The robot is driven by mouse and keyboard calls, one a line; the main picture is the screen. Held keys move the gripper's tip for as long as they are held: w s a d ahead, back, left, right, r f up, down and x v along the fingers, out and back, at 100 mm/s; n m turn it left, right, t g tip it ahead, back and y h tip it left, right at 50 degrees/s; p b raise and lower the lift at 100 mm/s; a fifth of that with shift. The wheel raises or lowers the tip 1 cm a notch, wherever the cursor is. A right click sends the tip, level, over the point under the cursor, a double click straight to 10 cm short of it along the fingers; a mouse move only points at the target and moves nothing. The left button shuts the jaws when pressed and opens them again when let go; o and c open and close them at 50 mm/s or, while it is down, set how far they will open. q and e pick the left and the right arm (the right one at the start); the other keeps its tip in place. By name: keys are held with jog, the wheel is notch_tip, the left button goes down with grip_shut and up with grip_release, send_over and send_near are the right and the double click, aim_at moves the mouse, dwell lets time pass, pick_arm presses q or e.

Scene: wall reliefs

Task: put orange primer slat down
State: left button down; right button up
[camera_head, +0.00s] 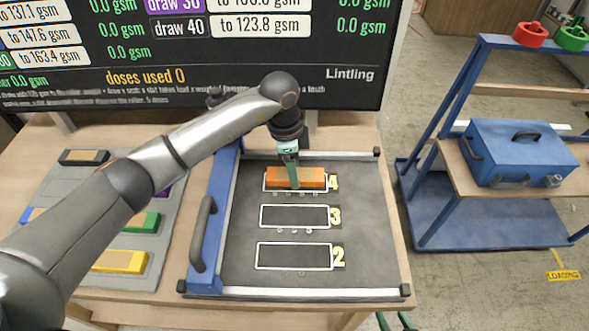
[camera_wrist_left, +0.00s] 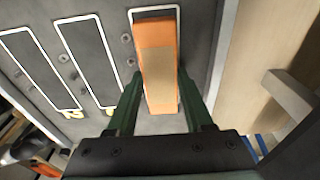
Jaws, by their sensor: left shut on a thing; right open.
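The orange slat (camera_head: 308,178) is at the outlined slot marked 4, at the far end of the dark board (camera_head: 370,230). My left gripper (camera_head: 291,181) is shut on the slat from above. In the left wrist view the orange slat (camera_wrist_left: 158,65), with a tan strip along its face, lies between the two green fingers (camera_wrist_left: 160,103), over the white outline. I cannot tell whether it touches the board. My right gripper (camera_head: 395,322) shows only its green fingertips at the bottom edge, apart and empty.
Slots 3 (camera_head: 294,217) and 2 (camera_head: 294,256) are empty. A grey tray (camera_head: 65,190) at left holds a yellow slat (camera_head: 120,261), a green slat (camera_head: 143,221) and others, partly behind my arm. A blue handled side (camera_head: 206,240) borders the board. A screen (camera_head: 200,70) stands behind.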

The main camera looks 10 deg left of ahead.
pick_arm(q)
jog(key=shift+f, duration=0.3)
jog(key=shift+f, duration=0.1)
jog(key=shift+f, duration=0.1)
jog(key=shift+c, duration=1.5)
grip_release()
notch_tip(320, 180, up, 12)
jog(key=a, duration=0.1)
jog(key=shift+s+a+r+b, duration=0.15)
jog(key=shift+a+r+b, duration=0.1)
jog(key=shift+b, duration=0.15)
jog(key=shift+f, duration=0.1)
